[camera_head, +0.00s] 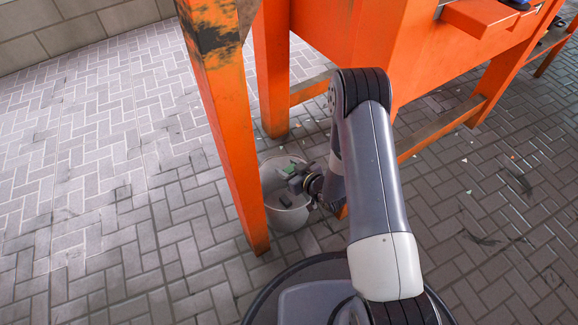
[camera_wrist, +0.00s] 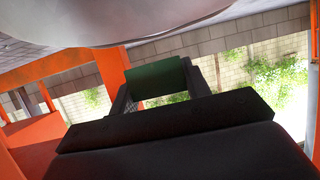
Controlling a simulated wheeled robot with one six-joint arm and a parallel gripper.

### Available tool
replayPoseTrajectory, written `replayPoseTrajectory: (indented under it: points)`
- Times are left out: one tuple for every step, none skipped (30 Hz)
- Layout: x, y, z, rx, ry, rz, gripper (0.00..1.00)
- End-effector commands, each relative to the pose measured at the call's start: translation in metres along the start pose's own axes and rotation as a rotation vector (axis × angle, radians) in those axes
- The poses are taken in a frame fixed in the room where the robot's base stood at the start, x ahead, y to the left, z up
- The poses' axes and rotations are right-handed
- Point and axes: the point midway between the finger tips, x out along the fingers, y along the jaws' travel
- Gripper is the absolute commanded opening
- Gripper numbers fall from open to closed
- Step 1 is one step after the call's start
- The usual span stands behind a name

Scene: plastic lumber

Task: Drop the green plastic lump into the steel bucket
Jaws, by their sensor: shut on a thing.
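The steel bucket (camera_head: 269,212) stands on the paving beside an orange leg, its open mouth facing up. My gripper (camera_head: 294,178) is at the bucket's mouth, toward its right side. In the wrist view the green lump (camera_wrist: 160,83) sits between the two dark fingers. A smooth grey curved surface, apparently the bucket (camera_wrist: 130,22), fills the top of that view. A small dark shape lies inside the bucket; I cannot tell what it is.
An orange machine frame (camera_head: 330,45) stands behind the bucket, with a leg (camera_head: 225,130) close at the bucket's left. Brick paving (camera_head: 90,190) is open on the left. Small pale scraps are scattered on the paving at right.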

Motion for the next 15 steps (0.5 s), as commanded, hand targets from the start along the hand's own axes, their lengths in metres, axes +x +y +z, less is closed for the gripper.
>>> replayPoseTrajectory:
  points:
    - [0.0001, 0.0001, -0.0001, 0.0, 0.001, 0.0, 0.23]
    - [0.0, 0.0001, -0.0003, 0.0, 0.001, 0.0, 0.23]
    - [-0.0001, 0.0001, -0.0005, 0.0, 0.001, 0.0, 0.23]
    - [-0.0001, 0.0001, -0.0006, 0.0, 0.001, 0.0, 0.23]
    - [-0.0001, 0.0001, -0.0006, 0.0, 0.0, 0.0, 0.23]
    - [-0.0002, 0.0001, -0.0006, 0.0, 0.0, 0.0, 0.47]
    - [-0.0002, 0.0001, -0.0006, 0.0, 0.0, 0.0, 0.49]
    - [-0.0002, 0.0001, -0.0006, 0.0, 0.0, 0.0, 0.52]
    - [-0.0002, 0.0001, -0.0006, 0.0, 0.0, 0.0, 0.55]
    - [-0.0002, 0.0001, -0.0006, 0.0, 0.0, 0.0, 0.57]
    - [-0.0002, 0.0001, -0.0006, 0.0, 0.0, 0.0, 0.6]
    - [-0.0002, 0.0001, -0.0005, 0.0, 0.0, 0.0, 0.63]
    - [-0.0002, 0.0001, -0.0006, 0.0, 0.0, 0.0, 0.65]
    - [-0.0002, 0.0001, -0.0005, 0.0, 0.0, 0.0, 0.68]
    - [-0.0002, 0.0, -0.0005, 0.0, 0.0, 0.0, 0.7]
